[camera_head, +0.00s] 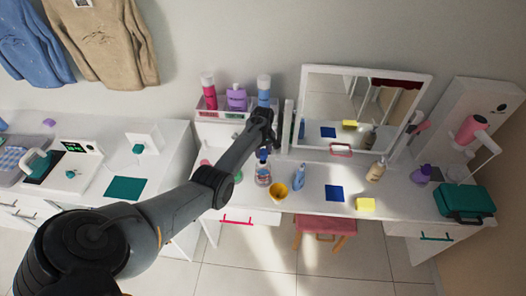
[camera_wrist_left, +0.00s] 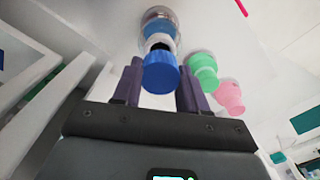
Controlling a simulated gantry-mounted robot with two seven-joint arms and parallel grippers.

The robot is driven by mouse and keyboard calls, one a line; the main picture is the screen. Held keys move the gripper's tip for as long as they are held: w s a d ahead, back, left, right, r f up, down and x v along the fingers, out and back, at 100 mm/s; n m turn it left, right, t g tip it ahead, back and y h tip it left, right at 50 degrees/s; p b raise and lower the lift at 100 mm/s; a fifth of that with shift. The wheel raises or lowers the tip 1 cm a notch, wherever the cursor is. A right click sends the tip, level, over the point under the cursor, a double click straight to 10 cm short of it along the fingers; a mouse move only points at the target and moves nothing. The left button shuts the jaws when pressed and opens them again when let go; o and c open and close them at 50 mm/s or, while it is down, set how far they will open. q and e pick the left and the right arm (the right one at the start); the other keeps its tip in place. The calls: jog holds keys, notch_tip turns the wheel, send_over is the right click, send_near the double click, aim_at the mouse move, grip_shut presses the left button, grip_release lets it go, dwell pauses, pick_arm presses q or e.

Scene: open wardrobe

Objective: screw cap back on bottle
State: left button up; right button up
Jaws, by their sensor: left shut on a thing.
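A clear bottle with a blue and reddish body (camera_head: 263,176) stands on the white dressing table, left of a yellow cup. My left arm reaches in from the left, and its gripper (camera_head: 264,148) is above the bottle. In the left wrist view, my left gripper (camera_wrist_left: 158,88) is shut on a blue cap (camera_wrist_left: 161,74), held between its two dark fingers. The bottle (camera_wrist_left: 158,22) is just beyond the cap, its pale neck partly hidden by it. I cannot tell whether cap and neck touch. My right gripper is not in view.
A yellow cup (camera_head: 278,191) and a light-blue bottle (camera_head: 299,177) stand close on the right. Green (camera_wrist_left: 203,70) and pink (camera_wrist_left: 230,97) items are near the cap in the wrist view. The mirror (camera_head: 354,110) is behind; a red stool (camera_head: 325,222) is below.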

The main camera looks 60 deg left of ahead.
aim_at(263, 152)
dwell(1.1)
pick_arm(q)
jog(key=shift+p, duration=0.45)
jog(key=shift+f+b, duration=0.5)
jog(key=shift+f, duration=0.1)
dwell(0.4)
jog(key=shift+f+b, duration=0.75)
jog(key=shift+f, duration=0.2)
jog(key=o, duration=1.2)
jog(key=shift+o, duration=0.2)
jog(key=shift+r, duration=0.1)
jog(key=shift+r, duration=0.3)
notch_tip(263, 152, up, 9)
jog(key=shift+f+p, duration=0.2)
jog(key=shift+p, duration=0.65)
jog(key=shift+r, duration=0.75)
